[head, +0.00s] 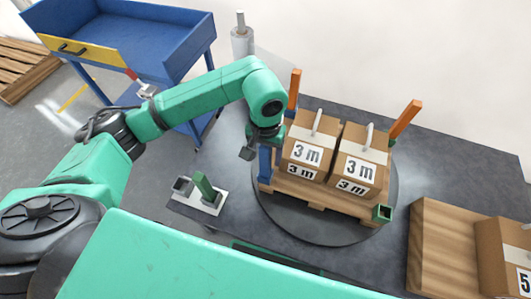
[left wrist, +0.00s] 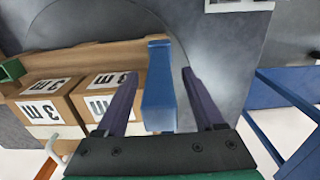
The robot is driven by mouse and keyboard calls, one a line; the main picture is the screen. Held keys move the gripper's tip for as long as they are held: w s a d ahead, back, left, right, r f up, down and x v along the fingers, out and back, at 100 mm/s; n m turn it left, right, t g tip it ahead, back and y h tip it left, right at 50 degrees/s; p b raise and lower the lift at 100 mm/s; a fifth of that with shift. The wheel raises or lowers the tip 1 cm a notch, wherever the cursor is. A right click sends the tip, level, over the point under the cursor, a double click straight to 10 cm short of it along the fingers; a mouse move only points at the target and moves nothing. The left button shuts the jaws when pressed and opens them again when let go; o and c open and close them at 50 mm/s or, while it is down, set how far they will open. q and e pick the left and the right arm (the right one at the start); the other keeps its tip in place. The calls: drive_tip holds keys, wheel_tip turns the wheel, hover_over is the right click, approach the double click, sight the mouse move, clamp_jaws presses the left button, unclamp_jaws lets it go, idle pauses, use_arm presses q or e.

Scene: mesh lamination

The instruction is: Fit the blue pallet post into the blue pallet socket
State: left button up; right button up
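The blue pallet post (head: 265,165) stands upright at the front left corner of the wooden pallet (head: 315,197). In the left wrist view the blue post (left wrist: 159,95) lies between the two dark purple fingers of my left gripper (left wrist: 162,100), with a gap on both sides. The gripper is open around its upper part. In the head view my left gripper (head: 256,143) is over that corner and partly hides the post. The blue pallet socket cannot be told apart from the post's foot. My right gripper is out of view.
Two cartons (head: 305,150) marked 3 m stand on the pallet, close to the gripper. Orange posts (head: 404,118) rise at the back corners; a green socket (head: 382,213) is at the front right. A green post (head: 204,186) stands in a white holder. A dark turntable (head: 300,217) lies beneath.

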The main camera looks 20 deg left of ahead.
use_arm(q)
wheel_tip(320, 180, up, 15)
drive_tip(key=shift+f, duration=0.15)
idle(0.4)
idle(0.4)
